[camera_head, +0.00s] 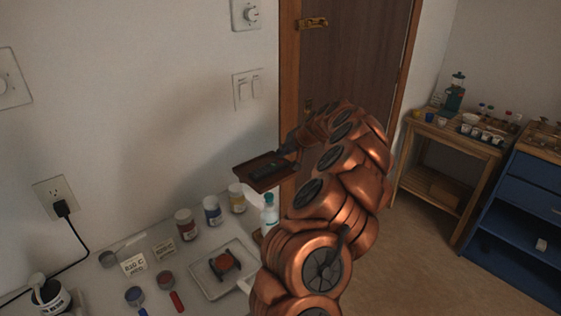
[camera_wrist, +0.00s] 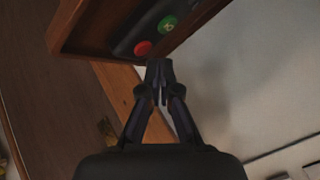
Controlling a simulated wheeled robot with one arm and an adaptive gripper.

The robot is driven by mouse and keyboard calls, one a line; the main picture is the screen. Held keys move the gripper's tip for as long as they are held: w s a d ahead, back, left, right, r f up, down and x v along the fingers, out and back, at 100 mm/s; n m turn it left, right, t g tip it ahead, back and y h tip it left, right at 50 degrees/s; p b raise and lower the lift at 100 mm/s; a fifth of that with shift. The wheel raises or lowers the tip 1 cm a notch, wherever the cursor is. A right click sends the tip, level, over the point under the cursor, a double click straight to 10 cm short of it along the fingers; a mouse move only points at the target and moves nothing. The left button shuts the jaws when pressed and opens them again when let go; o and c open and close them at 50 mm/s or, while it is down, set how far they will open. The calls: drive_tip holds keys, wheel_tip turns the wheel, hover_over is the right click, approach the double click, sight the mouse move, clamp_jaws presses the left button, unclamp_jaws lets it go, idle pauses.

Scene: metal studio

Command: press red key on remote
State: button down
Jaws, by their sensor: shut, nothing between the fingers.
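The remote (camera_head: 267,170) is dark and lies in a small brown wooden tray (camera_head: 243,175) by the wall, left of the door frame. In the wrist view the remote (camera_wrist: 124,43) shows a round red key (camera_wrist: 143,48) and a round green key (camera_wrist: 168,24). My gripper (camera_wrist: 159,70) is shut and empty. Its tips appear just below and slightly right of the red key; I cannot tell whether they touch the remote. In the head view my copper arm reaches up to the tray's right end, and the fingertips are hard to make out.
The wooden door frame (camera_head: 288,75) stands close behind my arm. Below is a pale counter with jars (camera_head: 212,211), a bottle (camera_head: 269,212) and a tray (camera_head: 207,284). A wooden table (camera_head: 448,137) and a blue shelf (camera_head: 500,262) stand at the right, with open floor before them.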

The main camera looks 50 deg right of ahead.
sight(282, 161)
drive_tip(key=shift+f, duration=0.15)
drive_tip(key=shift+f+b, duration=0.35)
drive_tip(key=shift+b, duration=0.3)
drive_tip(key=shift+f, duration=0.15)
idle(0.6)
drive_tip(key=shift+r, duration=0.2)
drive_tip(key=shift+r+b, duration=0.3)
drive_tip(key=shift+r, duration=0.15)
idle(0.3)
drive_tip(key=shift+r, duration=3)
